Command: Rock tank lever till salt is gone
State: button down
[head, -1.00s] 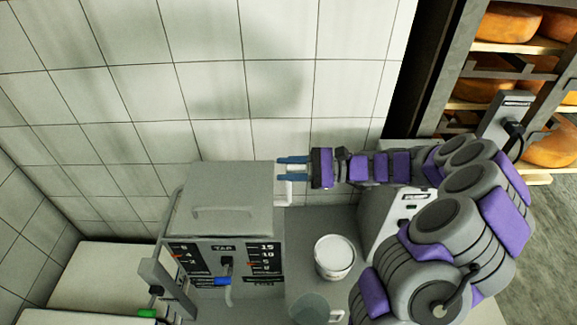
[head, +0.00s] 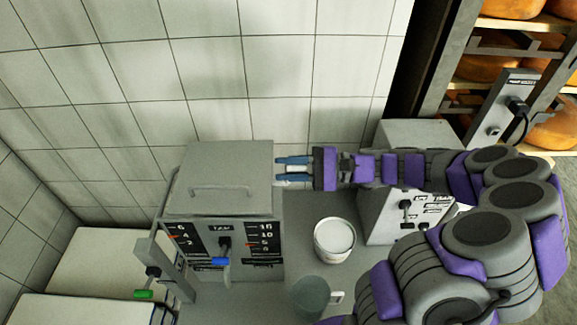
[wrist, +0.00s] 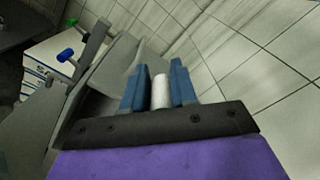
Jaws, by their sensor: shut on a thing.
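The grey tank (head: 225,180) stands on the counter against the tiled wall, with a lid handle and a front panel marked with scales. Its lever shows as a white cylindrical grip (wrist: 161,92) in the wrist view, between my blue fingers. My gripper (head: 292,171) reaches in from the right beside the tank's upper right side and is shut on this grip. The wrist view shows my gripper (wrist: 159,85) with a finger on each side of the grip. The lever's base is hidden. I cannot make out any salt.
A white tub (head: 334,240) and a grey-green cup (head: 311,297) stand on the counter right of the tank. A grey box with switches (head: 400,215) stands under my arm. A green-handled valve (head: 145,294) and a blue tap handle (head: 219,261) jut out in front.

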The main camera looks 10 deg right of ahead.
jog(key=shift+f, duration=0.2)
jog(key=c, duration=1.3)
grip_release()
jog(key=shift+o, duration=1.4)
jog(key=shift+w+d+f, duration=0.1)
jog(key=shift+w, duration=0.2)
jog(key=shift+o, duration=0.3)
jog(key=shift+s, duration=0.1)
jog(key=shift+d, duration=0.15)
jog(key=s+d+p, duration=0.2)
jog(key=s+d, duration=0.1)
jog(key=d, duration=1.4)
jog(key=shift+s+p, duration=0.15)
jog(key=shift+p, duration=0.15)
